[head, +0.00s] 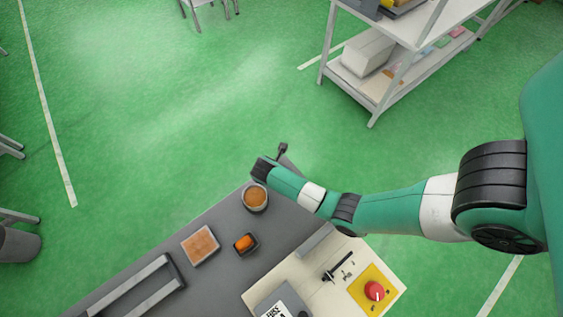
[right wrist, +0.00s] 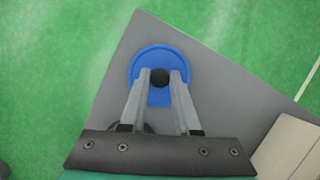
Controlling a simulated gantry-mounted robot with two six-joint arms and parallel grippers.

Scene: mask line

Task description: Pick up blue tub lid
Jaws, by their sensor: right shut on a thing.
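The blue tub lid (right wrist: 162,57) is a round blue disc with a black knob (right wrist: 160,78) in the right wrist view. My right gripper (right wrist: 159,82) is shut on that knob, with one grey finger on each side. The lid is over the far corner of the grey table top; whether it touches the surface is unclear. In the head view my right arm reaches the table's far end, and the lid and fingertips are hidden. A round tub (head: 255,197) with brown contents stands open beside my wrist. My left gripper is not in view.
The grey table (head: 222,220) also holds a square tray (head: 200,245) with an orange-brown filling, a dark box with an orange item (head: 245,243), and a grey rail frame (head: 140,288). A control panel with a red button (head: 374,290) is at the near right.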

